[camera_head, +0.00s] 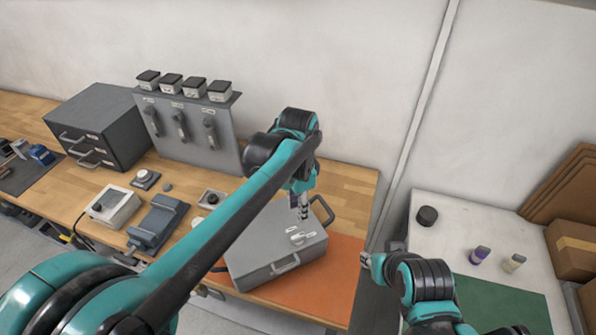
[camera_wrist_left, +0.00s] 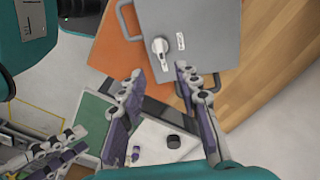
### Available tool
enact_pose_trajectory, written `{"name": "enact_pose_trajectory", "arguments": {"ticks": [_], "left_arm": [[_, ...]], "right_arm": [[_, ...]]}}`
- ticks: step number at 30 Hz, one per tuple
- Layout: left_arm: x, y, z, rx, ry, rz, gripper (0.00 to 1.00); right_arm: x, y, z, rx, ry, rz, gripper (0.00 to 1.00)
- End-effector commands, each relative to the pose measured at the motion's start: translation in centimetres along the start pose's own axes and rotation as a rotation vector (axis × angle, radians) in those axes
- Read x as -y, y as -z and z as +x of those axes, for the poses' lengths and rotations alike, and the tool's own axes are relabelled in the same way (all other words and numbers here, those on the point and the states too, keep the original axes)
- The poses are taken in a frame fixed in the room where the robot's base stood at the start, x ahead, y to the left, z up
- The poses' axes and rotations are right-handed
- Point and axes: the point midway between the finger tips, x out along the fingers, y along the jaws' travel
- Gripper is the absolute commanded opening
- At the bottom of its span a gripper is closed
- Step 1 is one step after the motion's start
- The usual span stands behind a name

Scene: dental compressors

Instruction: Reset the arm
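My left arm reaches across the bench from the left. Its gripper (camera_head: 303,210) hangs over the grey case (camera_head: 262,250). In the left wrist view the two fingers (camera_wrist_left: 160,82) are spread apart with nothing between them, and the case (camera_wrist_left: 212,30) lies beyond the fingertips. A white knob (camera_wrist_left: 160,46) and a small label show on the case's top. My right gripper (camera_head: 367,259) is low between the bench and the white table; in the left wrist view its fingers (camera_wrist_left: 82,140) look apart and empty.
The case stands on an orange mat (camera_head: 345,270) on the wooden bench. A grey drawer unit (camera_head: 100,130), an upright panel (camera_head: 190,130) and small devices stand left. The white table (camera_head: 455,215) holds a black puck (camera_head: 427,216), two small bottles and a green mat (camera_head: 500,305); cardboard boxes are far right.

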Motion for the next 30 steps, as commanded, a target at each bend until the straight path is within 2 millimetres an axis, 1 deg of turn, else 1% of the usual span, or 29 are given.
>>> {"name": "enact_pose_trajectory", "arguments": {"ticks": [5,8,11,14,15,18,21,25,27,30], "left_arm": [[0.0,-0.2,0.0,-0.003,0.003,-0.008,0.33],[0.0,-1.5,0.2,-0.024,0.022,-0.06,0.33],[-0.1,-4.2,0.6,-0.072,0.063,-0.176,0.33],[-0.4,-7.9,1.4,-0.145,0.12,-0.34,0.33],[-0.6,-9.4,1.9,-0.178,0.143,-0.411,0.33],[-1.3,-12.8,3.3,-0.262,0.199,-0.583,0.33],[-2.1,-15.9,5.1,-0.349,0.25,-0.745,0.33],[-3.0,-19.0,7.5,-0.451,0.301,-0.919,0.33],[-3.4,-20.1,8.5,-0.493,0.32,-0.987,0.33],[-3.7,-21.0,9.4,-0.535,0.338,-1.049,0.33]], "right_arm": [[0.0,-0.1,0.1,0.0,0.0,0.0,0.33],[0.0,-0.3,0.5,0.0,0.0,0.0,0.33],[0.0,-0.9,1.3,0.0,0.0,0.0,0.33],[0.0,-1.6,2.3,0.0,0.0,0.0,0.33],[0.0,-1.9,2.7,0.0,0.0,0.0,0.33],[0.0,-2.6,3.6,0.0,0.0,0.0,0.33],[0.0,-3.2,4.5,0.0,0.0,0.0,0.33],[0.0,-3.9,5.4,0.0,0.0,0.0,0.33],[0.0,-4.1,5.7,0.0,0.0,0.0,0.33],[0.0,-4.3,6.0,0.0,0.0,0.0,0.33]]}}
